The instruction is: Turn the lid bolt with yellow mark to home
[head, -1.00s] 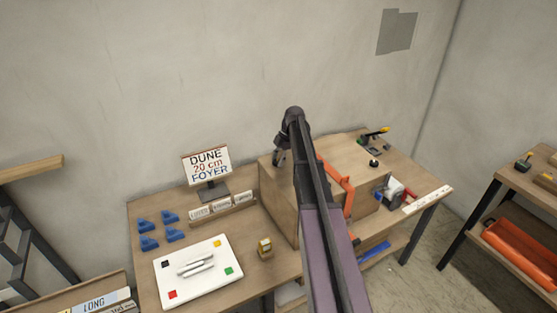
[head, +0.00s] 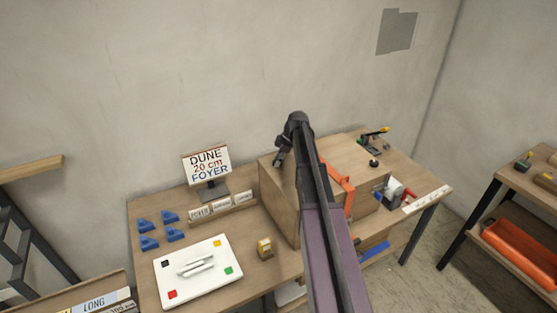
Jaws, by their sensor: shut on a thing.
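My gripper (head: 279,161) points down at the left end of the top of the wooden box (head: 277,198), on the workbench. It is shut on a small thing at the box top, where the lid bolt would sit. The bolt and its yellow mark are too small and too covered by the fingers to make out. My arm hides part of the box. A white lid-like panel (head: 180,283) with a handle lies flat on the bench at the front left; its corner squares are black, yellow, red and green.
A sign (head: 208,165) stands left of the box, above a card rack (head: 238,206). An orange bracket (head: 347,190), a black knob (head: 374,163) and a yellow-tipped lever (head: 384,130) are to the right.

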